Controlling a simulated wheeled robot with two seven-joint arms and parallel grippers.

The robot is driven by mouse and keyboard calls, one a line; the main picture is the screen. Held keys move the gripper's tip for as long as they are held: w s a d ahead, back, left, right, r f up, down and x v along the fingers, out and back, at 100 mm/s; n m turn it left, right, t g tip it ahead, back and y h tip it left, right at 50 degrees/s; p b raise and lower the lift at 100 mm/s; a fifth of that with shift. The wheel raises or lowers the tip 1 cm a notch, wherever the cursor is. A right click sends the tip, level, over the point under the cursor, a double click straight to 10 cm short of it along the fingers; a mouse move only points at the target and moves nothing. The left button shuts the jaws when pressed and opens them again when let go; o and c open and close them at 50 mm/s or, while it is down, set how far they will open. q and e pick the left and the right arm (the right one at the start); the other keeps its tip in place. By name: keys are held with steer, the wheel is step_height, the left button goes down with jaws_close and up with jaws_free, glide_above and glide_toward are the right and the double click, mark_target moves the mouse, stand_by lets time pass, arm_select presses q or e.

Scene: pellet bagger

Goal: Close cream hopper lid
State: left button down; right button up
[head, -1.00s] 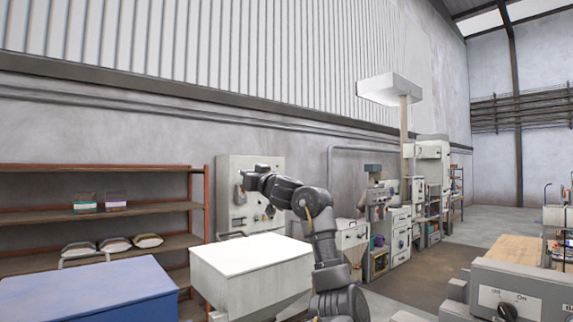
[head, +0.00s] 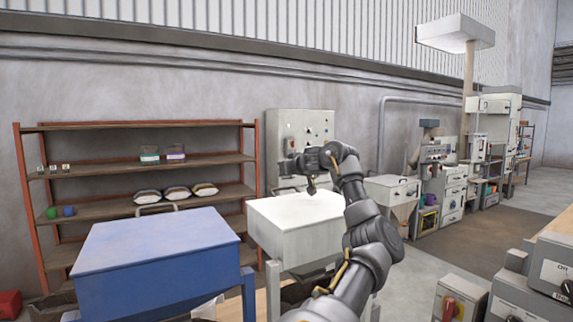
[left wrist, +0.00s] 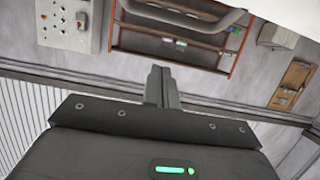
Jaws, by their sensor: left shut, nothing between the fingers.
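The cream hopper (head: 275,228) stands right of the blue hopper in the head view. Its lid (head: 300,208) shows as a flat, bright white top lying level over the body, with no opening visible. My left gripper (head: 311,187) is over the lid's far part, pointing down; I cannot tell whether it touches. In the left wrist view its fingers (left wrist: 162,87) are together and empty. A grey curved bar (left wrist: 190,18), perhaps a handle, crosses the top of that view, with a pale surface beside it. My right gripper is not in view.
The blue hopper (head: 155,255) stands close on the left. A shelf rack (head: 110,175) and a control cabinet (head: 315,130) stand behind by the wall. Grey boxes with a red switch (head: 450,309) are at lower right. Open floor lies beyond the hoppers at right.

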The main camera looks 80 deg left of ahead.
arm_select(q)
steer(key=shift+a+f, duration=0.1)
stand_by(0.3)
steer(key=w+d+r, duration=0.1)
steer(key=d+r, duration=0.3)
steer(key=r, duration=0.8)
steer(key=shift+w+d+p, duration=0.2)
steer(key=shift+d+p, duration=0.1)
steer(key=shift+p, duration=0.1)
steer(key=shift+w, duration=0.1)
